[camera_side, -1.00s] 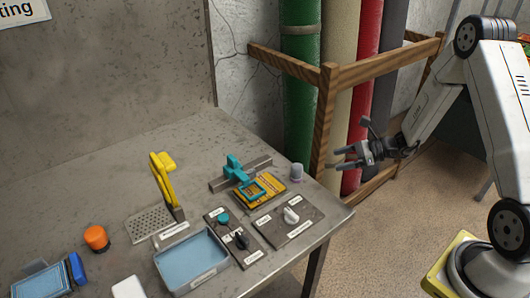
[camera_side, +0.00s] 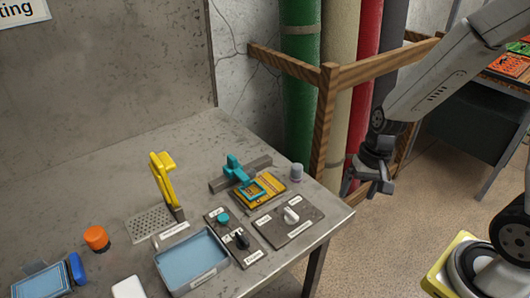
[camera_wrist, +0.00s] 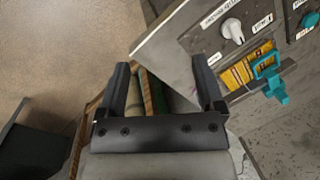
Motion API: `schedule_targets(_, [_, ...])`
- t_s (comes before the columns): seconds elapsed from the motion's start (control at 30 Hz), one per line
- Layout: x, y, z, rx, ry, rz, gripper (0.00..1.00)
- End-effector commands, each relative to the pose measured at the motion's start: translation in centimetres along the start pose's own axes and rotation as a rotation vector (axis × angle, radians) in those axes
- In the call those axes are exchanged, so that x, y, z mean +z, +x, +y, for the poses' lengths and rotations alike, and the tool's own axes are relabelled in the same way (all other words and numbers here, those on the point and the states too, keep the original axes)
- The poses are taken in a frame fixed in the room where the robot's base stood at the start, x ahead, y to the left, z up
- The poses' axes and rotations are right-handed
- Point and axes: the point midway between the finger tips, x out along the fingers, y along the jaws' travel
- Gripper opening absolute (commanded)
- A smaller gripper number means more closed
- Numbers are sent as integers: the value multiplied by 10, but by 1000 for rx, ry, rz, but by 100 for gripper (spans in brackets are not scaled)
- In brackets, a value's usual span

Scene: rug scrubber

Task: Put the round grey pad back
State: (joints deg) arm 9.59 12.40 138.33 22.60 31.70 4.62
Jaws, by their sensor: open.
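I cannot make out a round grey pad for certain in either view. My gripper (camera_side: 367,189) is open and empty, pointing down in the air off the table's right end. In the wrist view my gripper (camera_wrist: 161,72) shows two spread fingers with nothing between them.
A teal clamp (camera_side: 236,170) stands over a yellow plate (camera_side: 270,184). Control panels (camera_side: 300,228), a blue-lined tray (camera_side: 190,262), a yellow-handled tool (camera_side: 162,180) and an orange round piece (camera_side: 96,238) are on the table. Upright rug rolls (camera_side: 300,90) stand behind a wooden rack (camera_side: 325,130).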

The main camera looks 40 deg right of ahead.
Motion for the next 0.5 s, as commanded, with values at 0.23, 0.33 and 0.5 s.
schedule_targets(0.23, [13,-19,-7,104,-443,188,87])
schedule_targets(0.33, [15,-24,-10,123,-545,232,87])
schedule_targets(0.5, [16,-26,-11,135,-612,259,87])
